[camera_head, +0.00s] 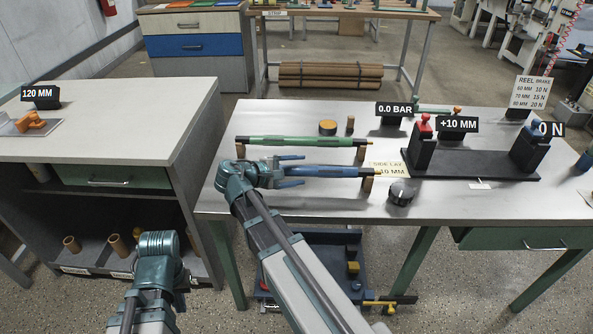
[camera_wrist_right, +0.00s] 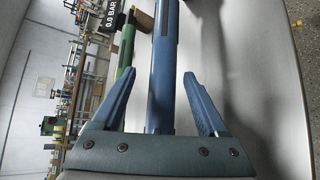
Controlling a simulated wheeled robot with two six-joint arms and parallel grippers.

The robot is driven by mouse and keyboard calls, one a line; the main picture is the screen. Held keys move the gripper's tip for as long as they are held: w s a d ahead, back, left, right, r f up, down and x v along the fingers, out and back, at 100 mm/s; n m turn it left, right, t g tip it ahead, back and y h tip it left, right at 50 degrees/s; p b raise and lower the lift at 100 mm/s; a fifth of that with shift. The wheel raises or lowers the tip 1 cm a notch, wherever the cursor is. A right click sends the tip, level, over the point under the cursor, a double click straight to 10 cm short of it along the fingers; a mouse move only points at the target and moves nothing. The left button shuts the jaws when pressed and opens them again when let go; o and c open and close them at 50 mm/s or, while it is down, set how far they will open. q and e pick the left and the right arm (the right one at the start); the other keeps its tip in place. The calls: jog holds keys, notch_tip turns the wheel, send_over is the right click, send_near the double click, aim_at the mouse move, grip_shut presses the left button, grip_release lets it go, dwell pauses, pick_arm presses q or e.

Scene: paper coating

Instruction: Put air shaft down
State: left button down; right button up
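A blue shaft (camera_head: 335,171) lies level above the metal table, its right end on a small brown support (camera_head: 367,186). My right arm hides its left end. A green shaft (camera_head: 300,141) lies behind it on similar supports. My right gripper (camera_head: 301,170) is open at the blue shaft's left part. In the right wrist view, the blue shaft (camera_wrist_right: 163,60) runs between the spread fingers of the right gripper (camera_wrist_right: 160,76), with a gap on each side. The green shaft (camera_wrist_right: 123,55) is outside them. My left arm's end (camera_head: 156,255) is low at the left; its fingers do not show.
The metal table (camera_head: 300,208) holds a black stand with a red knob (camera_head: 424,124), a dark round gauge (camera_head: 401,192) and a yellow label (camera_head: 388,168). A white-topped cabinet (camera_head: 130,120) stands at left.

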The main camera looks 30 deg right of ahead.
jog(key=p+v, duration=0.5)
jog(key=v, duration=0.8)
jog(key=shift+a, duration=0.4)
jog(key=shift+s, duration=0.1)
